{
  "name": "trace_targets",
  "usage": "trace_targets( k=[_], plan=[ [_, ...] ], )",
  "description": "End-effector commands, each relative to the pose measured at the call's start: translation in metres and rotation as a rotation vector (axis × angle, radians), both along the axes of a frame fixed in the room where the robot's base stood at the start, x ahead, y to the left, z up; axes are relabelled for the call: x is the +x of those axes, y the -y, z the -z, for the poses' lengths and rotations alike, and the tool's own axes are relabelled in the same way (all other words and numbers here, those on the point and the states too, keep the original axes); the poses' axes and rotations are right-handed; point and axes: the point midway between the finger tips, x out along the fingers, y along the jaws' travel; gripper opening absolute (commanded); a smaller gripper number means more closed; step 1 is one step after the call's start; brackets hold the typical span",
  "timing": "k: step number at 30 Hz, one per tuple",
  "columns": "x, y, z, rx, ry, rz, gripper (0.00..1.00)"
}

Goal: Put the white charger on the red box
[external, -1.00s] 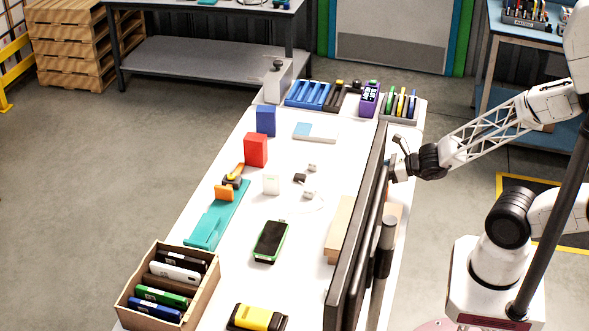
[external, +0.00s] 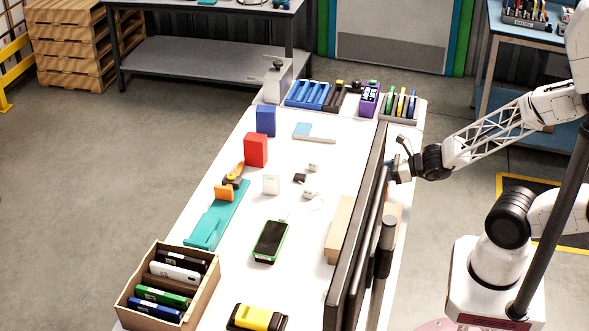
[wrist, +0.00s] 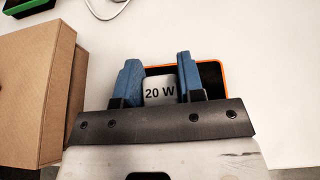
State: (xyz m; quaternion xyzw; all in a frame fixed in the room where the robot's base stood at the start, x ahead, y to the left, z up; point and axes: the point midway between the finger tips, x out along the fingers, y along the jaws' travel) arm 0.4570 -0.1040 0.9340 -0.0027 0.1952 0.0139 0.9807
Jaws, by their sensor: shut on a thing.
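The white charger (wrist: 160,92), marked "20 W", sits between the two blue fingers of my gripper (wrist: 158,80) in the wrist view. The fingers are shut on its sides. In the external view my gripper (external: 397,171) is at the right edge of the table, its fingertips largely hidden behind the dark upright panel, and the charger cannot be made out there. The red box (external: 256,150) stands upright on the far left side of the white table, well away from my gripper, with a clear top.
A dark orange-edged device (wrist: 212,74) lies behind the charger. A brown carton (wrist: 28,95) is left of my gripper. The dark upright panel (external: 357,230) stands between my arm and the table's middle. A blue box (external: 266,121) and a green-edged phone (external: 270,241) are also on the table.

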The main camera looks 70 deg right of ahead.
Motion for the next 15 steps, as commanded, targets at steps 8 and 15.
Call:
trace_targets(
  k=[8,15],
  plan=[
    [0.012,0.0,-0.01,0.0,0.0,-0.027,0.08],
    [0.035,0.0,-0.026,0.0,-0.001,-0.078,0.08]
  ],
)
